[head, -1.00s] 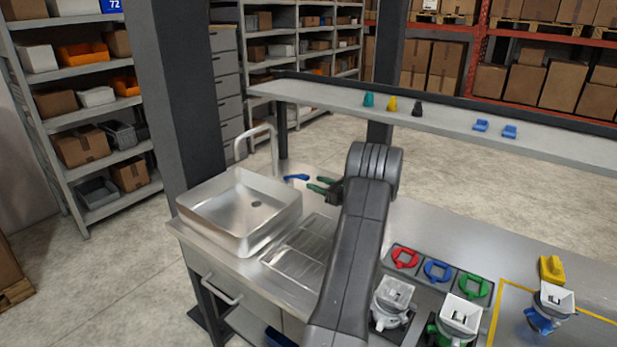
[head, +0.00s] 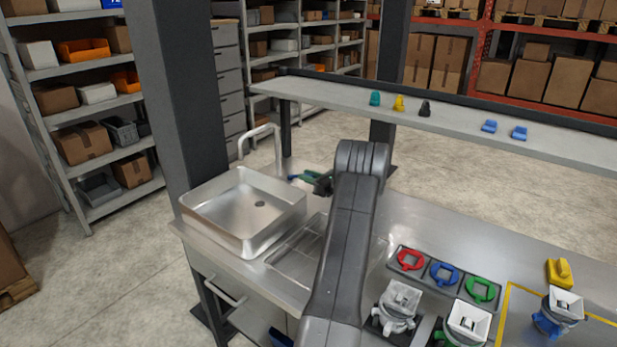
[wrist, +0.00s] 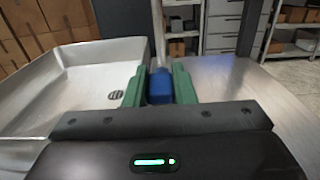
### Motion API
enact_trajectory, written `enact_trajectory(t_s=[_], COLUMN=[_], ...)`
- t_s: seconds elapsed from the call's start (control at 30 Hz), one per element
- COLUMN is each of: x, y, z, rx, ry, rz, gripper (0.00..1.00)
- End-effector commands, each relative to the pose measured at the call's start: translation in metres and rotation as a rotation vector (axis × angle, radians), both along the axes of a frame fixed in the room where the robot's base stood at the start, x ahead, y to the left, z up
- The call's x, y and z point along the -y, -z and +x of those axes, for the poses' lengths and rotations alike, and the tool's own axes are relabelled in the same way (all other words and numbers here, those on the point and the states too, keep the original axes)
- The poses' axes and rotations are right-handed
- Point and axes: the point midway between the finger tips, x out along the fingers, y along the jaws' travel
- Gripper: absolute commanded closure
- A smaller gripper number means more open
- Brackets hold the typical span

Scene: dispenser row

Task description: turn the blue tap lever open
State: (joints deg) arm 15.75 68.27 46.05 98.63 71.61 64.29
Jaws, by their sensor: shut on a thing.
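The blue tap lever (wrist: 159,86) is between the two green fingers of my gripper (wrist: 158,82) in the wrist view. My gripper is shut on it, with one finger on each side. In the head view my gripper (head: 306,176) is beside the sink, right of the tap (head: 276,147), and the fingers hide most of the lever. A small blue bit of the lever (head: 292,178) shows at the fingertips. The steel tap spout arches over the back of the sink.
The steel sink basin (head: 243,212) stands left of my arm, with a drainer beside it. A grey shelf (head: 460,124) runs behind the counter and holds small coloured parts. Red, blue and green rings (head: 444,273) and several dispensers stand to the right.

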Motion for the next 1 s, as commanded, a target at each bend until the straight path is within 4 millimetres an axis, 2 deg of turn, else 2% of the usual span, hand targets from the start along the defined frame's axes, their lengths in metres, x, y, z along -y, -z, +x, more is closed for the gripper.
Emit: enact_trajectory(t_s=[0.17,0.7,1.0], x=[-0.002,-0.020,-0.024], y=[0.001,0.001,-0.003], z=[-0.002,-0.018,-0.021], rx=[0.002,0.008,0.004], ry=[0.032,0.335,0.393], rz=[0.002,0.002,0.002], gripper=[1.00,1.00,1.00])
